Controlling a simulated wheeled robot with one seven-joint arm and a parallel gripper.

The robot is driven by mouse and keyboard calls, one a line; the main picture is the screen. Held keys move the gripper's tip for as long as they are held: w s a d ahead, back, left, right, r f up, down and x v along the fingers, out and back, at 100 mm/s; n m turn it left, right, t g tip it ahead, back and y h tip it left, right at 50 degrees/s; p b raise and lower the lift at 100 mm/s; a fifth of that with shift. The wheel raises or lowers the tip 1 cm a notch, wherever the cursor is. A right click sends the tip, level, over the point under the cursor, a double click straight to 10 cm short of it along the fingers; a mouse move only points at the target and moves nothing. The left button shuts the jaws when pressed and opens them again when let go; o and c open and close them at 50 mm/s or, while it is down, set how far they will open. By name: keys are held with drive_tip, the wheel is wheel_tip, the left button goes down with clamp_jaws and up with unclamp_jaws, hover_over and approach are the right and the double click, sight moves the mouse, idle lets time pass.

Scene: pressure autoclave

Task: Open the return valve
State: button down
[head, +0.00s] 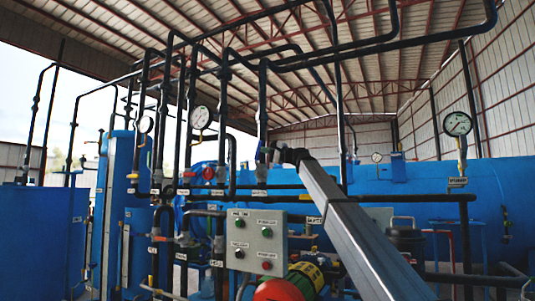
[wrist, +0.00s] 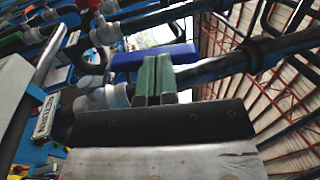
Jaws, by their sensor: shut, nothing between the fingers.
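My gripper (head: 272,153) is at the end of my grey arm, up against a dark vertical pipe in the head view. In the wrist view its two green fingers (wrist: 157,78) are together and empty. A label reading RETURN (wrist: 44,116) shows at the left in the wrist view. A dark pipe with a grey fitting (wrist: 100,99) runs past close behind the fingers. A flat blue piece (wrist: 152,58), possibly the valve's handle, lies just beyond the fingertips. I cannot tell whether they touch it. The valve's body is partly hidden by my gripper.
Several dark pipes crowd the space left of my gripper. A red-handled valve (head: 208,173) and a pressure gauge (head: 201,117) are there. A grey control box (head: 257,240) stands below. A large blue tank (head: 395,180) lies behind to the right, with another gauge (head: 457,124) above it.

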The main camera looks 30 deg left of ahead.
sight(259, 156)
drive_tip(key=shift+a+r+h, duration=0.4)
drive_tip(key=shift+a+h, duration=0.05)
drive_tip(key=shift+a, duration=0.3)
drive_tip(key=shift+a+r+h, duration=0.35)
drive_tip(key=shift+a+h, duration=0.1)
drive_tip(key=shift+a, duration=0.3)
